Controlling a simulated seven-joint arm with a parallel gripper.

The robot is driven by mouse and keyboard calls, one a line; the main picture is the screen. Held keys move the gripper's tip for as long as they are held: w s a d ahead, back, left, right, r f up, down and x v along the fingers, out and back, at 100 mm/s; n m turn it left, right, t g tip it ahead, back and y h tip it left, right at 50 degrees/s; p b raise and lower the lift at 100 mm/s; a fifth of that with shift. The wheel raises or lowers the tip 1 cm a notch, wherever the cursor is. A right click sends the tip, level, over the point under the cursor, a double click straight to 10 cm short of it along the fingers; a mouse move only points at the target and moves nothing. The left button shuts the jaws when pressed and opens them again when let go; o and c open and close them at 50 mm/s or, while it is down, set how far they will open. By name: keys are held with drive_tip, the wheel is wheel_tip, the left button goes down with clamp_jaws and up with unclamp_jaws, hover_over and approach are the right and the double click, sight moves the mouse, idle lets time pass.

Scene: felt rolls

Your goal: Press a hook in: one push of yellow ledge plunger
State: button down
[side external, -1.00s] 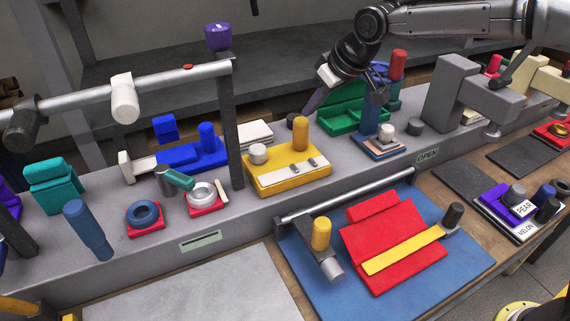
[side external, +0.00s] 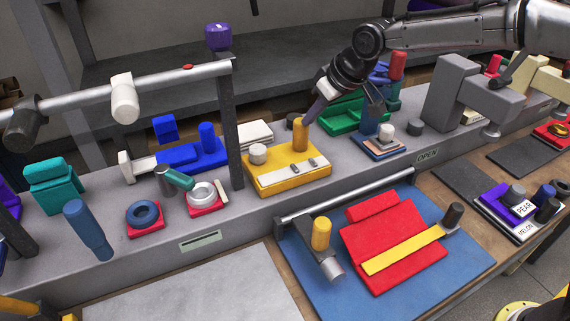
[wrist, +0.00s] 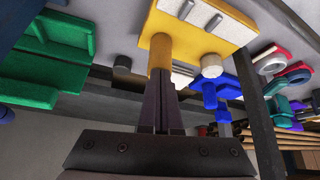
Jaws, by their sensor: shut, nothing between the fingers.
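The yellow ledge plunger (side external: 300,136) is an upright cylinder on a yellow block (side external: 283,163) on the grey ledge. A pale strip with two small grey pieces (side external: 303,165) lies along the block's front. My gripper (side external: 309,117) is shut and empty, with its dark fingertips at the plunger's top, on its right side. In the wrist view the plunger (wrist: 160,54) is just past the fingertips (wrist: 160,82), which overlap its end. I cannot tell whether they touch it. The plunger's pressed depth cannot be told.
A pale grey knob (side external: 258,154) stands on the same block, left of the plunger. A dark upright post (side external: 231,130) carries a rail on the left. A green block (side external: 345,116) lies behind my gripper. A blue board with a red pad (side external: 392,250) lies in front, below the ledge.

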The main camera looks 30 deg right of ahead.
drive_tip(key=shift+f, duration=0.85)
drive_tip(key=shift+r, duration=1.55)
wheel_tip(320, 180, up, 5)
drive_tip(key=v, duration=1.4)
